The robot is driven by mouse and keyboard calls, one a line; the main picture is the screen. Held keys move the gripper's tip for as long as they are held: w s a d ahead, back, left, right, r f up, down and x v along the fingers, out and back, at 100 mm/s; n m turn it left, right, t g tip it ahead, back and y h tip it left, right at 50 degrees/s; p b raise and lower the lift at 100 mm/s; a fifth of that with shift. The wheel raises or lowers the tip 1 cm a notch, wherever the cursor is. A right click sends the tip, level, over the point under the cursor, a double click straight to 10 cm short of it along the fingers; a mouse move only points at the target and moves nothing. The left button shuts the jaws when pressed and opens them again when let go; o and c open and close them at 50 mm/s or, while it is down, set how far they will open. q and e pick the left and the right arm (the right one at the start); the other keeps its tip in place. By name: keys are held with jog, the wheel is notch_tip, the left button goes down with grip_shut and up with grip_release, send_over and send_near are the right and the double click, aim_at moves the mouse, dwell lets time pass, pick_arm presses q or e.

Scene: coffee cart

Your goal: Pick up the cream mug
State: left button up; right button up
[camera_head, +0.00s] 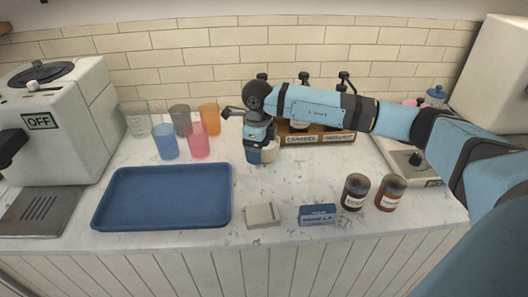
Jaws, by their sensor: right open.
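The cream mug (270,153) stands on the white counter, right of the cups and in front of the syrup rack. It is partly hidden by my right gripper (260,157). The right arm reaches in from the right edge, and its gripper points down at the mug. The gripper is open, with its fingers low around or just in front of the mug; I cannot tell whether they touch it. My left gripper is not in view.
A blue tray (163,197) lies at left, with a coffee machine (50,120) beyond it. Coloured cups (197,141) stand behind the tray. Two small boxes (263,215) and two brown jars (355,192) line the front. A labelled rack (320,138) stands behind the mug.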

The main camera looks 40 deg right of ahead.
notch_tip(320, 180, down, 5)
jog(key=shift+r, duration=0.15)
jog(key=shift+s, duration=0.1)
jog(key=c, duration=1.4)
jog(key=shift+o, duration=0.2)
